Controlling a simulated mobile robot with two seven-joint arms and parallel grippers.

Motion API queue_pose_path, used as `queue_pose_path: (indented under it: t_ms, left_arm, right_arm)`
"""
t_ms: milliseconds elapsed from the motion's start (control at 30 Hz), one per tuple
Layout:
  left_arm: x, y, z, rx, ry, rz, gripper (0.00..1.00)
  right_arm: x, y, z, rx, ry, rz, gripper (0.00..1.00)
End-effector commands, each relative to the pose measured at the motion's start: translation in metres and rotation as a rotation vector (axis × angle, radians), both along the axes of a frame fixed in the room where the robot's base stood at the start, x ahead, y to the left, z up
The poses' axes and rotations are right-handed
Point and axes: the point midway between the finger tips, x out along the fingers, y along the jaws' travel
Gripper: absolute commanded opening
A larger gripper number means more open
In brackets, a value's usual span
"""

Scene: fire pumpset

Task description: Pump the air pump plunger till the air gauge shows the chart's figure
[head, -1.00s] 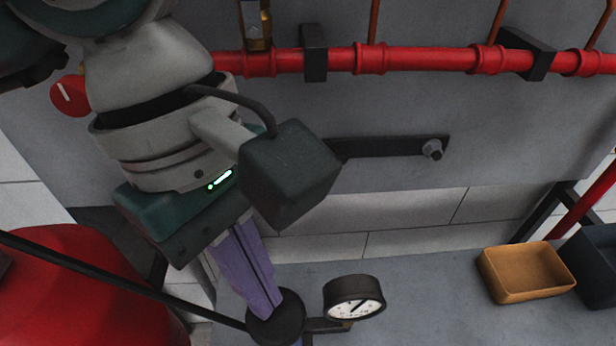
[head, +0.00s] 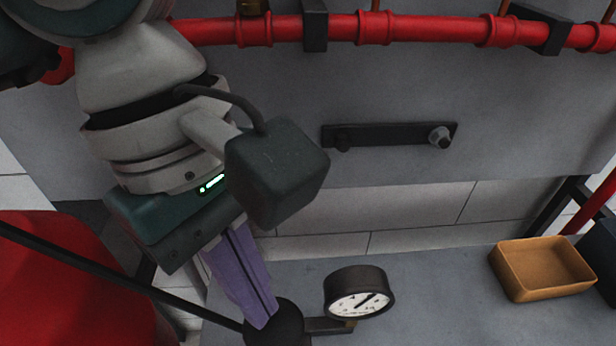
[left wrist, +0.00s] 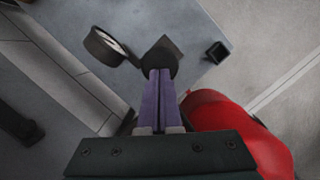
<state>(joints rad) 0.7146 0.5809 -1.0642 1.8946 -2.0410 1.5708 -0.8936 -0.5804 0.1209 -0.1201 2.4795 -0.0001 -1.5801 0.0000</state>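The air gauge (head: 358,304) is a round black housing with a white dial, on a bracket beside the black round pump top (head: 285,322). Its needle points up and right; the figures are too small to read. My left gripper (head: 262,322) has purple fingers together, tips at the black top. In the left wrist view the fingers (left wrist: 160,75) also lie side by side with only a thin line between them, and the black top (left wrist: 160,58) is at their tips. I cannot tell whether they touch it. The gauge (left wrist: 106,46) is left there. No chart shows. My right gripper is out of view.
A red tank (head: 70,285) stands at lower left, with a black rod (head: 120,283) crossing in front. A red pipe (head: 430,29) runs along the wall above. A tan tray (head: 543,270) is at right.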

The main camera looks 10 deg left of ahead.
Motion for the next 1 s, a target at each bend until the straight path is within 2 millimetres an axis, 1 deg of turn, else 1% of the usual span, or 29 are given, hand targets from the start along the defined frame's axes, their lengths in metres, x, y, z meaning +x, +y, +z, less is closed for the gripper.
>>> queue_pose_path:
  t_ms: [33, 100, 200, 467, 567, 667, 900, 1000]
  left_arm:
    - [0.003, 0.008, 0.0, 0.009, -0.002, 0.006, 0.0]
    - [0.007, 0.017, 0.002, 0.011, -0.003, 0.006, 0.0]
    - [0.011, 0.026, 0.006, 0.01, -0.002, 0.006, 0.0]
    - [0.011, 0.025, 0.008, 0.006, -0.001, 0.003, 0.0]
    - [0.012, 0.026, 0.013, 0.005, -0.003, 0.003, 0.0]
    - [0.013, 0.029, 0.026, 0.005, -0.005, 0.003, 0.0]
    - [0.018, 0.04, 0.071, 0.006, -0.006, 0.003, 0.0]
    - [0.019, 0.044, 0.086, 0.007, -0.004, 0.004, 0.0]
  right_arm:
    - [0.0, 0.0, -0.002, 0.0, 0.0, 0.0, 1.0]
    - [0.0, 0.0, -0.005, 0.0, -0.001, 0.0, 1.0]
    - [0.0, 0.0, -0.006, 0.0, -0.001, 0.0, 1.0]
    - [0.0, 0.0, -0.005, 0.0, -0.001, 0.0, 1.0]
    - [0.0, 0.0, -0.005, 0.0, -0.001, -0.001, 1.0]
    - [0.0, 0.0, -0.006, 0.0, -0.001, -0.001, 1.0]
    - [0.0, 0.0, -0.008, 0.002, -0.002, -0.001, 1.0]
    - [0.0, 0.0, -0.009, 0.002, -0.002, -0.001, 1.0]
